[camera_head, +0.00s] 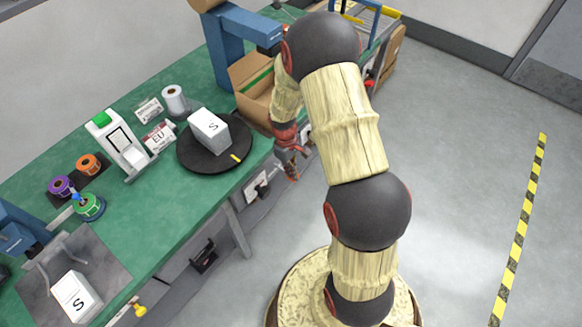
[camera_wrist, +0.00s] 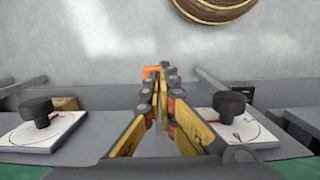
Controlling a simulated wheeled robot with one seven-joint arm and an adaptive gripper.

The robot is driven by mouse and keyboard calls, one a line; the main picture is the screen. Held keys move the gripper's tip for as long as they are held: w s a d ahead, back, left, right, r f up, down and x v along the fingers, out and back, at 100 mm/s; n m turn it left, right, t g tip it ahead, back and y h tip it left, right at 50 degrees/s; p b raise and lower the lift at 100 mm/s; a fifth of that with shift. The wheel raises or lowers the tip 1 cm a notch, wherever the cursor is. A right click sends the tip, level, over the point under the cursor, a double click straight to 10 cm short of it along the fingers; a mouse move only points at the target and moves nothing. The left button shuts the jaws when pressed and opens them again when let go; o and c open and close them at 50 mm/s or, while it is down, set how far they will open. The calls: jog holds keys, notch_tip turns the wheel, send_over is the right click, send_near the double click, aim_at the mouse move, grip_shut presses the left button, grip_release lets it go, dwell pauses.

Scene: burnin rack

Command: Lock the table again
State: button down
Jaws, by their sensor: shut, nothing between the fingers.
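The black round turntable (camera_head: 187,155) lies on the green bench (camera_head: 165,215), with a white box marked S (camera_head: 208,131) on it and a yellow mark at its front edge. My gripper (camera_head: 291,168) is shut and empty, at the bench's front edge, right of the turntable. In the wrist view my closed fingers (camera_wrist: 160,95) point between two black knobs, the left knob (camera_wrist: 37,110) and the right knob (camera_wrist: 229,104), each on a white plate. A small orange piece (camera_wrist: 151,71) shows just beyond the fingertips; whether they touch it I cannot tell.
A cardboard box (camera_head: 252,82) and a blue stand (camera_head: 228,45) are at the back. A yellow knob (camera_head: 140,310) sticks out in front. The floor right of me is clear.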

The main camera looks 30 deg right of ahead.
jog(key=shift+f, duration=0.15)
jog(key=shift+r+p, duration=0.7)
jog(key=shift+r, duration=0.15)
jog(key=shift+r+p, duration=0.45)
jog(key=shift+r, duration=0.1)
notch_tip(320, 180, up, 13)
jog(key=s+p, duration=0.1)
jog(key=p, duration=0.4)
jog(key=shift+d, duration=0.15)
jog(key=shift+f, duration=0.15)
